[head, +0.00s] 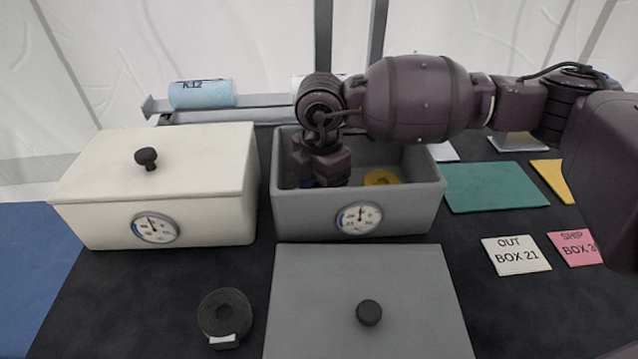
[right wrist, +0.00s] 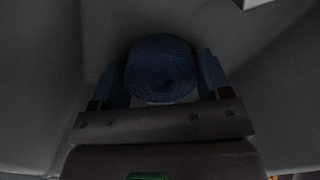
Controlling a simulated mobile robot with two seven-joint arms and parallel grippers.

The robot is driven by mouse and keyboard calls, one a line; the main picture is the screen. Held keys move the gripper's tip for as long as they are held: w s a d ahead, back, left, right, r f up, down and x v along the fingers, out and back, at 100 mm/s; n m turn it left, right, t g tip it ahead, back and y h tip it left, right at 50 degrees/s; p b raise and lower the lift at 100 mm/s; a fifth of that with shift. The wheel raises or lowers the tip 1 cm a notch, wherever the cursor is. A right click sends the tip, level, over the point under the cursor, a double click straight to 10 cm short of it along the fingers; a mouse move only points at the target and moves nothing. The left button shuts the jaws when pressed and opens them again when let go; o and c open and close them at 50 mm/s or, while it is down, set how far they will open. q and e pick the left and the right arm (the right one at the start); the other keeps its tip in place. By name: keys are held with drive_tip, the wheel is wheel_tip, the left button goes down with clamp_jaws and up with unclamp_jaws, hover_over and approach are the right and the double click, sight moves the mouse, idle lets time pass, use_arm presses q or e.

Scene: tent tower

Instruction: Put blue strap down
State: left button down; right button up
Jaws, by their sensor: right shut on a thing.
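In the right wrist view, a rolled blue strap (right wrist: 160,70) sits between the two fingers of my right gripper (right wrist: 161,80), which is shut on it. Grey box walls surround it there. In the head view my right arm reaches over from the right and its gripper (head: 320,180) points down inside the open grey box (head: 290,205), at the box's left part. The strap is mostly hidden by the gripper in the head view, with only a bit of blue low by the fingers. I cannot tell whether the strap touches the box floor. My left gripper is not in view.
A yellow roll (head: 381,178) lies in the grey box, right of my gripper. A closed white box (head: 90,205) stands left. The grey lid (head: 368,300) and a black strap roll (head: 225,314) lie in front. A green mat (head: 495,187) and cards (head: 516,255) lie right.

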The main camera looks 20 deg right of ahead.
drive_tip(key=shift+r, duration=0.1)
drive_tip(key=o, duration=1)
wheel_tip(320, 180, up, 6)
drive_tip(key=shift+f+p, duration=0.15)
drive_tip(key=shift+p, duration=0.65)
wheel_tip(320, 180, up, 6)
drive_tip(key=shift+r+p, duration=0.15)
drive_tip(key=shift+p, duration=0.55)
